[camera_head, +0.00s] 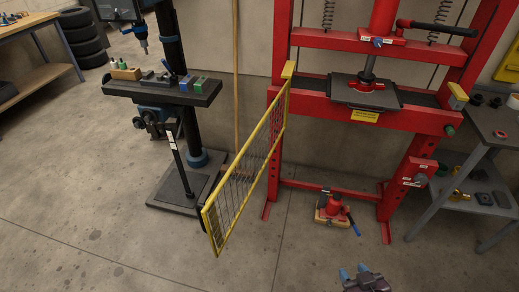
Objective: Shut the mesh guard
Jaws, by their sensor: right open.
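The mesh guard (247,165) is a yellow-framed wire panel attached at the left upright of the red press (410,117). It stands swung open, its free end pointing toward me and to the left, so the front of the press is uncovered. A small yellow bracket (457,95) sits on the press's right upright. My right gripper (362,275) shows at the bottom edge, right of centre, open and empty, well apart from the guard. My left gripper is not in view.
A drill press (165,90) stands left of the guard, close to its free end. A red bottle jack (334,207) sits on the floor under the press. A grey side table (490,125) stands at the right. The floor in front is clear.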

